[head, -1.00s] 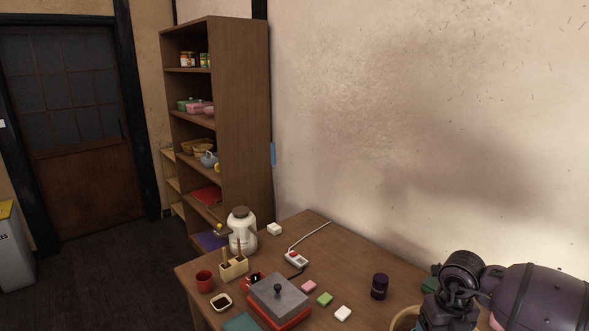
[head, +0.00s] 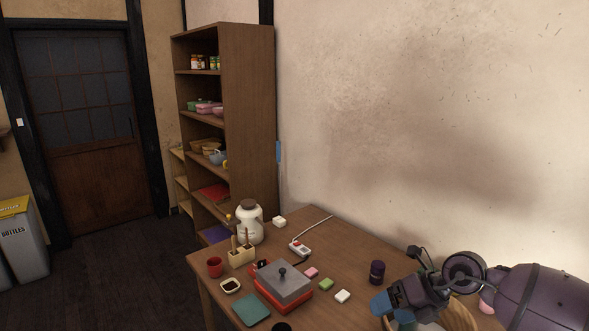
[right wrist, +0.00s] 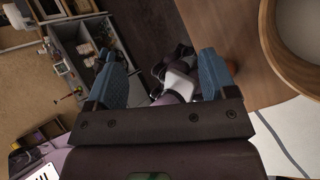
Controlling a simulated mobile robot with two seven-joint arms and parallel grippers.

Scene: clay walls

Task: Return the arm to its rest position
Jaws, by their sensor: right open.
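My right arm comes in at the lower right of the head view. Its gripper (head: 385,303) has blue fingers and hangs over the right part of the wooden table (head: 225,266). In the right wrist view the two blue fingers of this gripper (right wrist: 163,75) stand wide apart with nothing between them.
A round wooden tub (right wrist: 275,55) is beside the gripper.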

